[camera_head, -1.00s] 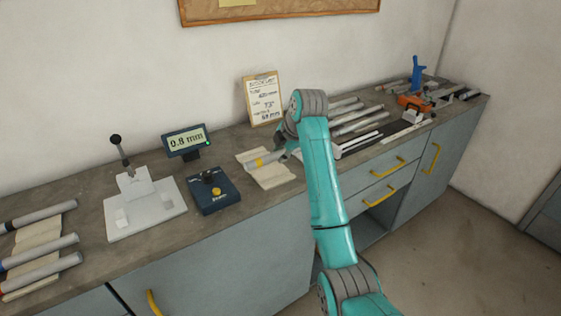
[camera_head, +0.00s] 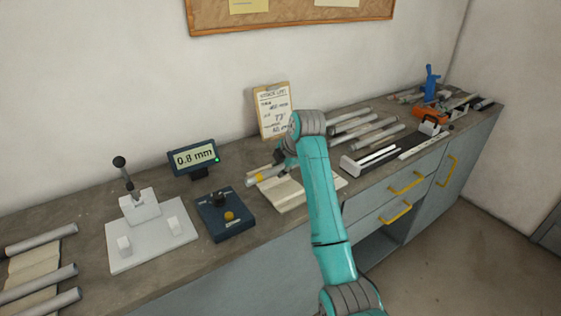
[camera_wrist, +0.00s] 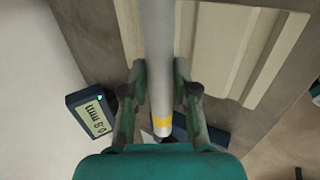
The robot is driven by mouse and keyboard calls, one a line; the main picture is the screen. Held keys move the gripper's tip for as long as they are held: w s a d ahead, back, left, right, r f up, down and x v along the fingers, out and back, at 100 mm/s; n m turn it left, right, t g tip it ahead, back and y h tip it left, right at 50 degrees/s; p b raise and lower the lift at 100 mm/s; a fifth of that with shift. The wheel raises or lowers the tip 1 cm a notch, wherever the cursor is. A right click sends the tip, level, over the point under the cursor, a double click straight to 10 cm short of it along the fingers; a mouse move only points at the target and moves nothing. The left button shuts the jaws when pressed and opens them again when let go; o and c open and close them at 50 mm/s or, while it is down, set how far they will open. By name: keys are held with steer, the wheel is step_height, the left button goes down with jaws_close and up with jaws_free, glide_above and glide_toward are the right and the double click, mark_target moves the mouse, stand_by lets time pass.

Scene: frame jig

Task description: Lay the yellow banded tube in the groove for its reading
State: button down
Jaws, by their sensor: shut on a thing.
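The grey tube with a yellow band (camera_head: 258,178) is in my gripper, above or at the back left edge of a cream grooved board (camera_head: 290,199). In the wrist view the tube (camera_wrist: 158,50) runs lengthwise between both fingers of my gripper (camera_wrist: 160,92), its banded end towards the palm side of the picture. The grooved board (camera_wrist: 216,32) lies beyond it, with long straight grooves to the right of the tube. My arm hides the tube's far end in the head view. I cannot tell how high the tube is.
A display (camera_head: 194,157) reads 0.8 mm. A blue box (camera_head: 224,215) with a knob and a yellow button stands left of the board, and a white lever fixture (camera_head: 150,235) further left. A clipboard (camera_head: 273,110) leans on the wall. More tubes (camera_head: 365,132) lie to the right.

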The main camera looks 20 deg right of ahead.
mark_target(278, 183)
steer(key=shift+f, duration=2.3)
steer(key=shift+s+f, duration=0.15)
steer(key=shift+f, duration=0.05)
steer(key=c, duration=0.8)
jaws_free()
steer(key=shift+f, duration=0.1)
steer(key=shift+r, duration=0.35)
